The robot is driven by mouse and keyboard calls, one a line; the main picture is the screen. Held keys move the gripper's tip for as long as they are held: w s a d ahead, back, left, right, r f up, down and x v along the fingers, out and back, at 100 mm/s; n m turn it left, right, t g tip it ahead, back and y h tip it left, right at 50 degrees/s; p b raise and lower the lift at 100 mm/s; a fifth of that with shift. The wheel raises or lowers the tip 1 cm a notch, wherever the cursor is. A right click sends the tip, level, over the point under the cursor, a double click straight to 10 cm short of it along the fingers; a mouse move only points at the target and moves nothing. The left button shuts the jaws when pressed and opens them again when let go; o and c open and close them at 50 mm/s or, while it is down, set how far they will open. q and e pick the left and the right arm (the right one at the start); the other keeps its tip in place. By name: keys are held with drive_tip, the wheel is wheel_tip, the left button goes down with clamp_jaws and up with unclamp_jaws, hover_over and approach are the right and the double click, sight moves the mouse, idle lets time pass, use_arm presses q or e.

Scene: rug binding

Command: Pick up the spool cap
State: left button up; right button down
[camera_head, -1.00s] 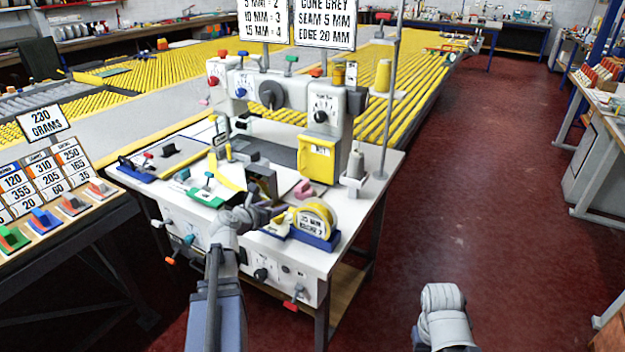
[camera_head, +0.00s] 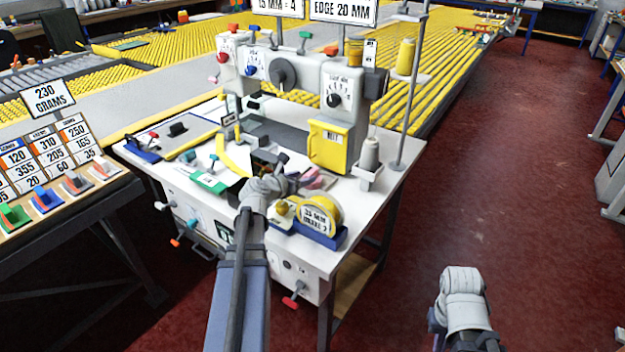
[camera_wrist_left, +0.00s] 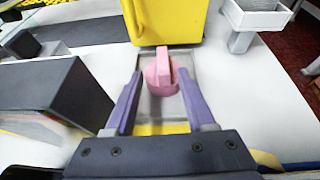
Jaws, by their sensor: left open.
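The spool cap appears to be the pink round piece with a raised bar grip (camera_wrist_left: 161,72). In the left wrist view it sits on a grey plate in front of a yellow cover, between the two purple fingers of my open left gripper (camera_wrist_left: 160,90). No finger visibly touches it. In the head view the cap (camera_head: 319,181) is small and partly hidden beside my left gripper (camera_head: 292,181), which is over the machine's white table. My right arm's wrist (camera_head: 462,290) is at the lower right, and its jaws cannot be made out.
The yellow cover (camera_head: 328,147) of the machine rises just behind the cap. A yellow tape roll in a blue holder (camera_head: 318,236) stands in front. A dark block (camera_wrist_left: 62,95) is left of the fingers. A thread cone (camera_head: 370,154) stands at right.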

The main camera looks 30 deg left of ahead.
sight(309, 173)
use_arm(q)
drive_tip(key=shift+d+r+b+x, duration=0.15)
drive_tip(key=shift+b+x, duration=0.2)
drive_tip(key=shift+x, duration=0.95)
drive_tip(key=shift+d+r+b+x, duration=0.15)
drive_tip(key=shift+b+x, duration=0.15)
drive_tip(key=shift+x, duration=1.05)
drive_tip(key=shift+r, duration=0.1)
drive_tip(key=shift+c, duration=0.5)
clamp_jaws()
